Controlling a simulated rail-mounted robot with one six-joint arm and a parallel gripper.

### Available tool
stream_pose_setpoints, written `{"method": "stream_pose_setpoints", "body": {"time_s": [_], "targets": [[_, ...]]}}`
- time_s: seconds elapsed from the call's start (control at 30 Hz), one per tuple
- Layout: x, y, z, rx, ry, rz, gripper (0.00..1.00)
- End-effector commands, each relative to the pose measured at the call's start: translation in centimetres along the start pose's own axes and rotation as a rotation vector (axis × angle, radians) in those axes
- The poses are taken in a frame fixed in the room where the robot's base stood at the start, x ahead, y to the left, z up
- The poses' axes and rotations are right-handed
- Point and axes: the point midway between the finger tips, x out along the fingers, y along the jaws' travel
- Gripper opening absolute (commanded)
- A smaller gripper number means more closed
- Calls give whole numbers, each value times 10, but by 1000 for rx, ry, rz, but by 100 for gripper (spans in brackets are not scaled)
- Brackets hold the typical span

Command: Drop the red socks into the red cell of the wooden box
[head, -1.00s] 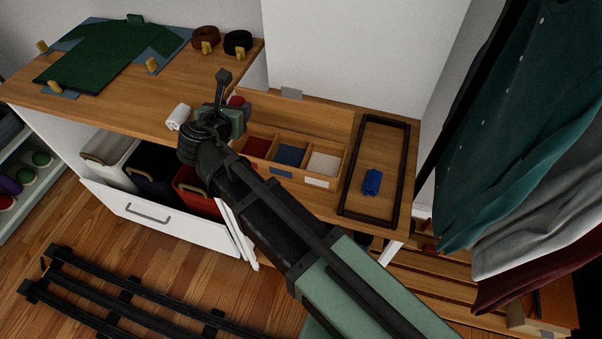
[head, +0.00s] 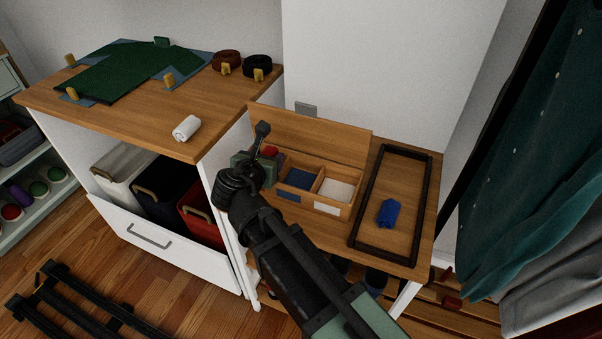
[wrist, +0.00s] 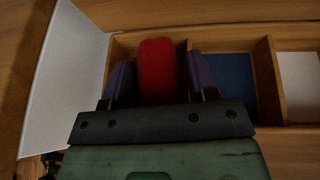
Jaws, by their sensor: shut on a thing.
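The red socks (wrist: 158,70) are a rolled red bundle held between the two purple fingers of my gripper (wrist: 160,82) in the wrist view. In the head view my gripper (head: 266,160) is over the left end of the wooden box (head: 325,208), and only a bit of red (head: 270,151) shows there. The box has a blue cell (head: 299,179) and a white cell (head: 337,190). In the wrist view the socks are over the leftmost cell, left of the blue cell (wrist: 226,80). The floor of that left cell is hidden by the socks and gripper.
Blue rolled socks (head: 388,212) lie inside a dark frame (head: 361,229) right of the box. A white roll (head: 186,128) lies on the higher desk at left. A raised wooden lid or panel (head: 318,138) stands behind the box. A white side panel (wrist: 70,80) borders it.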

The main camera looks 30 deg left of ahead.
Motion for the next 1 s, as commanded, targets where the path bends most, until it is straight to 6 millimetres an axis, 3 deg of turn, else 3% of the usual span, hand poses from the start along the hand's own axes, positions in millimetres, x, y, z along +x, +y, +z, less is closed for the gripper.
{"method": "stream_pose_setpoints", "body": {"time_s": [0.17, 0.2, 0.37, 0.7, 1.0], "targets": [[0, 0, 1, 0, 0, 0, 32], [0, 0, 1, 0, 0, 0, 58], [0, 0, 1, 0, 0, 0, 83], [-7, 0, 2, -1, 0, 0, 83], [-77, -1, 6, -1, 0, 3, 83]]}}
